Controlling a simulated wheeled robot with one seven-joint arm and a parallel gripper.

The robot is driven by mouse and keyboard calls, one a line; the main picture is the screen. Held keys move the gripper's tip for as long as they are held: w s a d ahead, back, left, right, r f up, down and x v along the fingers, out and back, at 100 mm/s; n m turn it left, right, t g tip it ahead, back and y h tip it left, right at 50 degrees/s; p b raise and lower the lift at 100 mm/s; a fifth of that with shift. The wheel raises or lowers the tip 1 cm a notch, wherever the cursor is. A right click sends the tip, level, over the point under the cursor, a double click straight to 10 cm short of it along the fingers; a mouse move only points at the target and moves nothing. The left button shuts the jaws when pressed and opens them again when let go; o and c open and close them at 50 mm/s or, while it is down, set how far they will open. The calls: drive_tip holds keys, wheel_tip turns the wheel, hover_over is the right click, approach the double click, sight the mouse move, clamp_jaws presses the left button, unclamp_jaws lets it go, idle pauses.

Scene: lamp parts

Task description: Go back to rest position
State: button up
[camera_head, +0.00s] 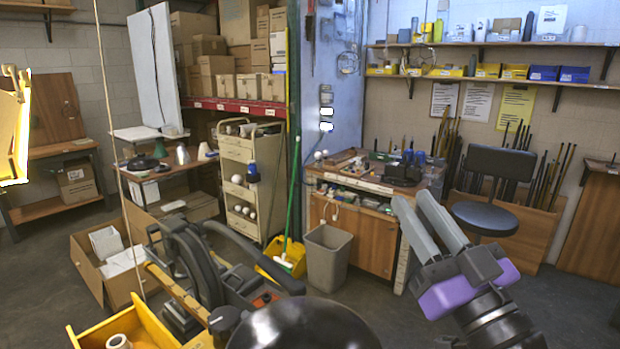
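My gripper (413,199) is at the lower right of the head view, at the end of a black wrist with a purple mount. Its two grey fingers point up and left. A narrow gap shows between them, and nothing is held there. It is raised in front of the wooden workbench (378,236). Lamp parts are on the small table at the left: a dark round piece (142,162), a pale cone (182,155) and another pale cone (204,151). My gripper is far from them.
A beige cart (250,176) holds white round bulbs. A grey bin (327,257) stands before the workbench. A dark stool (494,190) is behind my gripper. Open cardboard boxes (92,262) are on the floor at left. Grey floor is clear at the right.

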drive_tip(key=s+d+f+m+h, duration=0.3)
drive_tip(key=s+f+m+h, duration=0.15)
drive_tip(key=s+f, duration=0.35)
drive_tip(key=s+d+f+m+h, duration=0.3)
drive_tip(key=s+f+m+h, duration=0.15)
drive_tip(key=f, duration=0.45)
drive_tip(key=s+f+n+g, duration=0.1)
drive_tip(key=s+f+g, duration=0.1)
drive_tip(key=s+f, duration=0.3)
drive_tip(key=s+f+n+g, duration=0.1)
drive_tip(key=s+f, duration=0.4)
drive_tip(key=s, duration=0.7)
drive_tip(key=s+f+n+g+y, duration=0.1)
drive_tip(key=s+f+g, duration=0.3)
drive_tip(key=s, duration=0.5)
drive_tip(key=shift+s+a+f+n, duration=0.15)
drive_tip(key=shift+a+f+n, duration=0.15)
drive_tip(key=shift+f+n, duration=0.45)
drive_tip(key=shift+f, duration=0.1)
